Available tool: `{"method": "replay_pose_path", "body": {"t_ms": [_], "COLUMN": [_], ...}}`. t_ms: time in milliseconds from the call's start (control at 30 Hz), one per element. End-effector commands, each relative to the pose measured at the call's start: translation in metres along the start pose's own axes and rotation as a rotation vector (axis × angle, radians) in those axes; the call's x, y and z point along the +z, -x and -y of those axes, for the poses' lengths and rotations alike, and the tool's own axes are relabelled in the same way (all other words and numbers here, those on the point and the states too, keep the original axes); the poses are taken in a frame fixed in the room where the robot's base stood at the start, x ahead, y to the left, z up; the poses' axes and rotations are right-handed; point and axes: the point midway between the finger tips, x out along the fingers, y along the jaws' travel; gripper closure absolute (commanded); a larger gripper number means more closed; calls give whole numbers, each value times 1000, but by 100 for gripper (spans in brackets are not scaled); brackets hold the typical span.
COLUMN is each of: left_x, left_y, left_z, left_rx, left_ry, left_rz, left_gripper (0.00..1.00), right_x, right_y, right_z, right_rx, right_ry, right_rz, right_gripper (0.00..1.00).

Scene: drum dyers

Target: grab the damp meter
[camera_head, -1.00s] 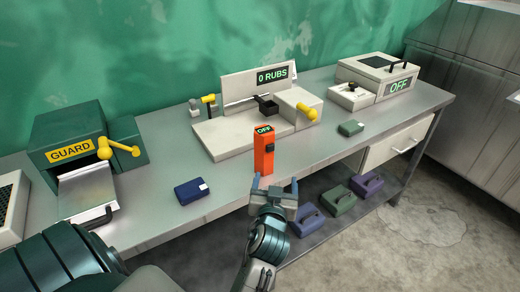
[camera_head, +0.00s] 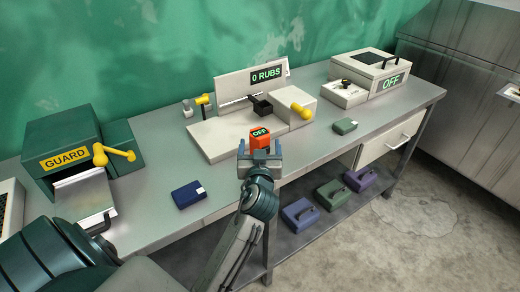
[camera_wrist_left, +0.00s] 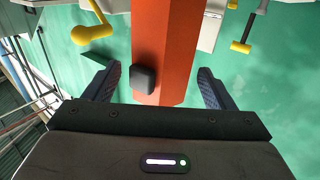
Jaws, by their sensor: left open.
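In the left wrist view the orange body (camera_wrist_left: 165,50) lies between the two open fingers of the left gripper (camera_wrist_left: 160,80). A dark button on it faces the wrist. A gap shows on each side, so the fingers are not closed on it. My right gripper is in neither view.
A rub-testing machine (camera_head: 215,137) with a 0 RUBS display stands just behind. A dark blue block (camera_head: 189,195) lies to the left, a green one (camera_head: 344,126) to the right. A green GUARD machine (camera_head: 62,135) is at left; a pale OFF box (camera_head: 372,70) at right.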

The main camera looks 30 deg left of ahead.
Motion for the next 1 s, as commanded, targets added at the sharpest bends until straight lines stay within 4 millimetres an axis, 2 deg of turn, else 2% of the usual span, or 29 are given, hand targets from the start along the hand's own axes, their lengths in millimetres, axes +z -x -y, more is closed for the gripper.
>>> {"method": "replay_pose_path", "body": {"t_ms": [33, 133, 400, 467, 700, 1000], "left_x": [-4, -2, 0, 0, 0, -2], "left_y": [-8, -18, -22, -22, -22, -22], "left_z": [0, 0, 0, 0, 0, 0], "left_rx": [0, 0, 0, 0, 0, 0], "left_ry": [-4, -3, 0, 0, -1, 0], "left_rz": [-2, -1, 0, -1, 0, -2], "left_gripper": [23, 23, 23, 30, 78, 79], "right_x": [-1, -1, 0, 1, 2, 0], "right_y": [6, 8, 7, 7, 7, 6], "right_z": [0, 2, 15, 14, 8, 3], "right_rx": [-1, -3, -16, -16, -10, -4], "right_ry": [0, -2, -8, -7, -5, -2], "right_rz": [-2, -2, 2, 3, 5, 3], "right_gripper": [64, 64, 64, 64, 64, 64]}}
